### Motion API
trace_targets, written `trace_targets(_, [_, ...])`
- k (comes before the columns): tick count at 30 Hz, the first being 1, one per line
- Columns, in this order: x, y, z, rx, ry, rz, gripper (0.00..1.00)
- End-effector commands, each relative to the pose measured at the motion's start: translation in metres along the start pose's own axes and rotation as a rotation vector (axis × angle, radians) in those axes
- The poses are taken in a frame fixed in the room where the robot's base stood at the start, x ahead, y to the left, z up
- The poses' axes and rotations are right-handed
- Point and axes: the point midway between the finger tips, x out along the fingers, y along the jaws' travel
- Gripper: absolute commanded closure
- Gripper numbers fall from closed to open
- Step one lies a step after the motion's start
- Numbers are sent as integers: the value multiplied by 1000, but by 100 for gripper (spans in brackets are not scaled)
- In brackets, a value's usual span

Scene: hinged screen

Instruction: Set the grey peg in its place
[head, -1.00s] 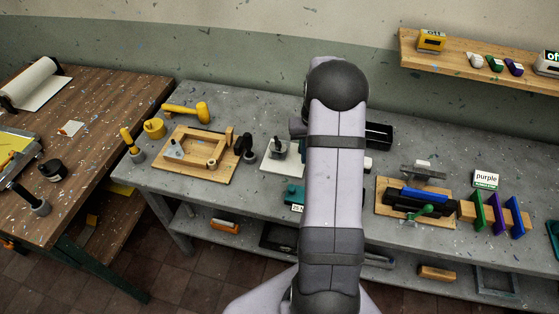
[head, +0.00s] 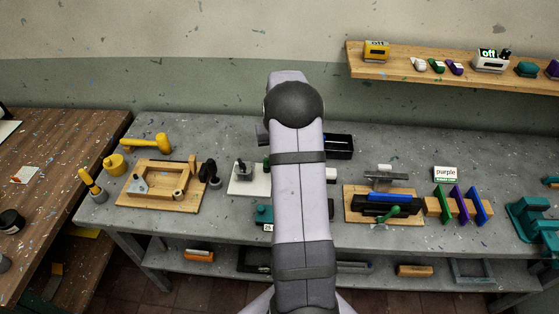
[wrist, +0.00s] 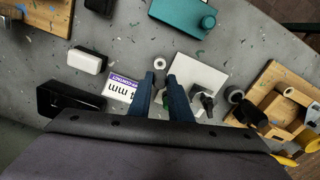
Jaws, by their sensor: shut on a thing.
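My gripper (wrist: 160,78) shows in the wrist view as two blue fingers pointing down at the grey bench. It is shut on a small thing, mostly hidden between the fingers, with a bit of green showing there. In the head view my arm hides the gripper. A white plate (wrist: 208,72) lies beside the fingers, with dark and grey upright pieces (wrist: 205,100) at its near edge. In the head view the plate (head: 238,189) bears a grey piece with a dark upright (head: 243,170). I cannot tell which piece is the grey peg.
A label card (wrist: 121,88), white block (wrist: 88,60), black tray (head: 339,146) and teal block (wrist: 188,18) lie around the gripper. A wooden frame (head: 160,203) stands left. A wooden base (head: 410,219) with blue and black bars and a rack of coloured panels (head: 460,205) stand right.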

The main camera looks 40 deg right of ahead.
Motion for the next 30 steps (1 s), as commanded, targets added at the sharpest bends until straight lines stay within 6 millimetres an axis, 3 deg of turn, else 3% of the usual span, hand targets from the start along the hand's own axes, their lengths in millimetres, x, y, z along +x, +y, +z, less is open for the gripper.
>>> trace_targets(16, [41,0,0,0,-1,0,100])
trace_targets(30, [43,0,0,0,-1,0,100])
